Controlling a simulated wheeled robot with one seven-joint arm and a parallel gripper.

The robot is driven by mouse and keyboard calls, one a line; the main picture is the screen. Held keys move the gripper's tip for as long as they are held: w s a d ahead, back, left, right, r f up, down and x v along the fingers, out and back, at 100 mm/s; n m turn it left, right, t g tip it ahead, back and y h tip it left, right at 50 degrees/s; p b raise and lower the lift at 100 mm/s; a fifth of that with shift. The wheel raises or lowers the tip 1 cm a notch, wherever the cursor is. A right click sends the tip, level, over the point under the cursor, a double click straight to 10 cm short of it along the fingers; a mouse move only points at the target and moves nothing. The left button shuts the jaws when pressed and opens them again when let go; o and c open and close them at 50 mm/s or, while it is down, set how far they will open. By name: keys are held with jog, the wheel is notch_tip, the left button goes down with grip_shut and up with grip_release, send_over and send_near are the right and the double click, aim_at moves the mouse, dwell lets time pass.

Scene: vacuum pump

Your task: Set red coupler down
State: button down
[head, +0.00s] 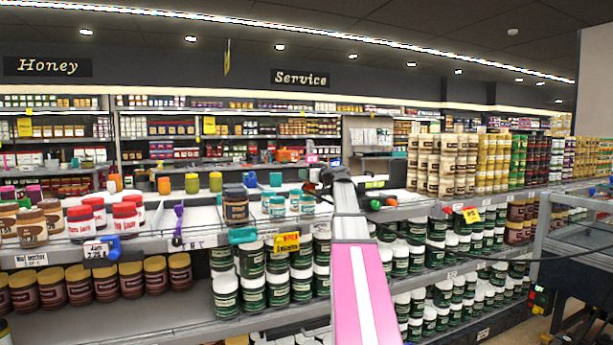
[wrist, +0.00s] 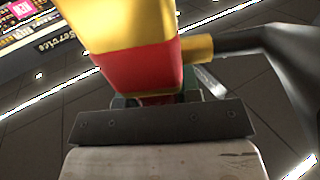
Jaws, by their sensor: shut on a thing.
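In the wrist view a red block with yellow parts, which I take to be the red coupler (wrist: 140,72), is held right in front of the camera. A grey curved pipe-like part (wrist: 255,42) runs off to the right from its yellow side piece. My gripper (wrist: 152,98) is shut on it; the fingers are mostly hidden behind the dark bar. In the head view my gripper (head: 325,178) is at the far end of my arm, over the shelf unit's upper level. The coupler cannot be made out clearly there.
The upper shelf (head: 160,245) holds jars, red-lidded tubs (head: 125,218) and small coloured items. A dark device with yellow and green parts (head: 376,183) is just right of my gripper. Tan cans (head: 440,165) are stacked further right. Green jars (head: 253,290) fill the lower shelf.

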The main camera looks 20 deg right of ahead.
aim_at(310, 187)
jog(key=shift+f, duration=0.2)
jog(key=c, duration=0.8)
grip_release()
jog(key=shift+f, duration=0.1)
jog(key=v, duration=1)
jog(key=shift+s, duration=0.15)
jog(key=shift+o, duration=1)
jog(key=shift+s+d, duration=0.1)
jog(key=shift+s, duration=0.05)
jog(key=shift+w+a+f, duration=0.55)
jog(key=shift+w+a, duration=0.25)
jog(key=shift+w, duration=0.8)
jog(key=shift+w+a+f, duration=0.55)
jog(key=shift+w+a, duration=0.3)
jog(key=shift+w, duration=0.75)
jog(key=shift+w+a+f, duration=0.55)
jog(key=shift+w+a, duration=0.25)
jog(key=shift+w, duration=0.75)
